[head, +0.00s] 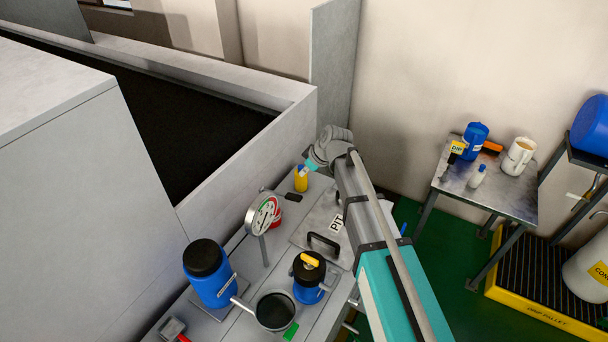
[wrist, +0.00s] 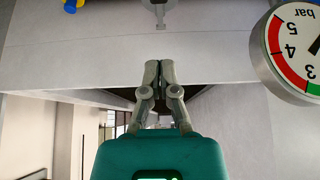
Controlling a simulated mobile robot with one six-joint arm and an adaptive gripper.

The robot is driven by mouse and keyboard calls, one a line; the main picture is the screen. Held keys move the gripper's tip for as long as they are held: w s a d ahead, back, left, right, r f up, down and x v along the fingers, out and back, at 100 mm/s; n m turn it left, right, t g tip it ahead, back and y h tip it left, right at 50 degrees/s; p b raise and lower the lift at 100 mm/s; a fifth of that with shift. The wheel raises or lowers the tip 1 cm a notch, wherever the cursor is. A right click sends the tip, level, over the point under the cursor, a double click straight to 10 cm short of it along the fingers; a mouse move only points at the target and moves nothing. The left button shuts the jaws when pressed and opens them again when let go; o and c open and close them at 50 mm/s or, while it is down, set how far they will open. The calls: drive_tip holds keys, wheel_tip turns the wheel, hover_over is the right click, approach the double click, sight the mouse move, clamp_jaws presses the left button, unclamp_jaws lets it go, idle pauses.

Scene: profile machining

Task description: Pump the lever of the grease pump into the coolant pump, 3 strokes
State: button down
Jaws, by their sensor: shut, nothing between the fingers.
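A blue canister with a black lid (head: 207,272) stands at the front left of the grey bench. A smaller blue pot with a dark top and a yellow piece (head: 309,275) stands right of it. I cannot tell for sure which is the grease pump or the coolant pump, and no lever is clearly made out. My gripper (wrist: 159,66) is shut and empty in the wrist view, with its two fingertips together, apart from the grey surface. In the head view my arm hides most of it.
A round pressure gauge (head: 263,215) stands on the bench and is close on the right in the wrist view (wrist: 292,50). An open round pan (head: 274,310), a yellow bottle (head: 301,179) and a handled plate (head: 322,230) are nearby. A side table (head: 490,190) stands right.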

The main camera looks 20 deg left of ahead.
drive_tip(key=b, duration=0.8)
hover_over(291, 196)
drive_tip(key=shift+w+d+f, duration=0.1)
drive_tip(key=shift+d+f, duration=0.1)
drive_tip(key=shift+f, duration=1.8)
drive_tip(key=shift+d+f, duration=0.15)
drive_tip(key=shift+f, duration=1.8)
drive_tip(key=shift+d+f+b, duration=0.25)
drive_tip(key=shift+f+b, duration=0.55)
drive_tip(key=shift+f, duration=0.1)
drive_tip(key=shift+d+f+b, duration=0.2)
drive_tip(key=shift+f+b, duration=0.55)
drive_tip(key=shift+f, duration=0.15)
drive_tip(key=shift+s+a+f+b, duration=0.1)
drive_tip(key=shift+s+f+b, duration=0.1)
drive_tip(key=shift+f+b, duration=0.15)
